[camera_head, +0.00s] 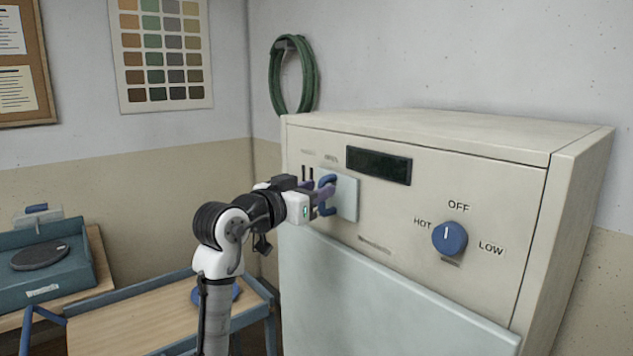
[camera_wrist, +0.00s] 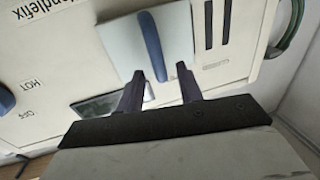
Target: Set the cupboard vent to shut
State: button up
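The cupboard vent is a pale sliding plate (camera_head: 347,198) with a blue handle (camera_head: 327,181) on the cream cupboard front. Two dark slots (camera_head: 307,174) show uncovered just left of the plate. Small labels above them are too blurred to read surely. In the wrist view the plate (camera_wrist: 177,32), the upright blue handle (camera_wrist: 150,42) and the slots (camera_wrist: 208,25) show again. My gripper (camera_head: 323,195) is at the handle. In the wrist view my gripper (camera_wrist: 161,72) is open, with the handle's near end between the fingertips and a gap on the right side. I cannot tell whether a finger touches it.
A blue dial (camera_head: 450,238) marked HOT, OFF and LOW sits right on the cupboard front. A dark display (camera_head: 379,165) is right of the plate. A green hose (camera_head: 292,75) hangs on the wall behind. A wooden-topped trolley (camera_head: 140,318) stands at lower left.

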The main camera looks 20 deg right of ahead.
jog(key=shift+w+d, duration=0.3)
jog(key=shift+d, duration=0.1)
grip_shut()
